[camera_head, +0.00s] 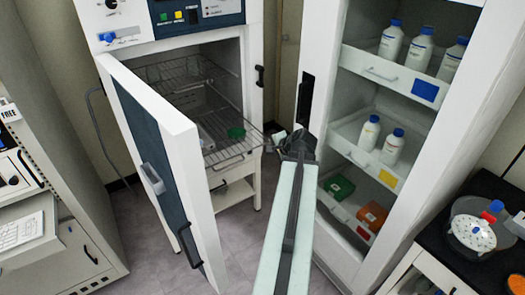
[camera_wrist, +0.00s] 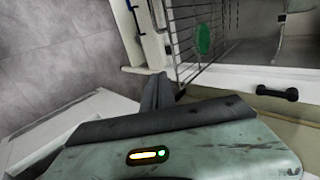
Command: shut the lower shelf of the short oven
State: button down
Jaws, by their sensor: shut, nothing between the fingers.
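The short oven (camera_head: 248,60) is white with a blue control panel, and its door (camera_head: 165,150) hangs wide open to the left. The lower wire shelf (camera_head: 228,160) sticks out past the oven's front opening. A round green item (camera_head: 237,133) lies on it, also visible in the wrist view (camera_wrist: 203,39). The upper wire shelf (camera_head: 175,70) sits inside the oven. My gripper (camera_head: 282,140) is shut and empty, close to the shelf's right front corner. In the wrist view my fingers (camera_wrist: 158,92) are beside the wire shelf (camera_wrist: 178,35); I cannot tell whether they touch.
A tall white cabinet (camera_head: 310,90) with pulled-out drawers of bottles (camera_head: 368,132) stands close on the right. A black-topped table (camera_head: 450,235) is at the lower right. A grey unit with a keyboard (camera_head: 20,232) is at the left. Floor (camera_head: 125,215) shows left of the oven door.

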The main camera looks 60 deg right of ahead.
jog(key=w+r+b+x, duration=0.1)
jog(key=b+x, duration=0.4)
jog(key=x, duration=0.6)
jog(key=shift+w+d+r, duration=0.3)
jog(key=shift+w+d, duration=0.05)
jog(key=shift+w, duration=0.15)
jog(key=shift+a, duration=0.1)
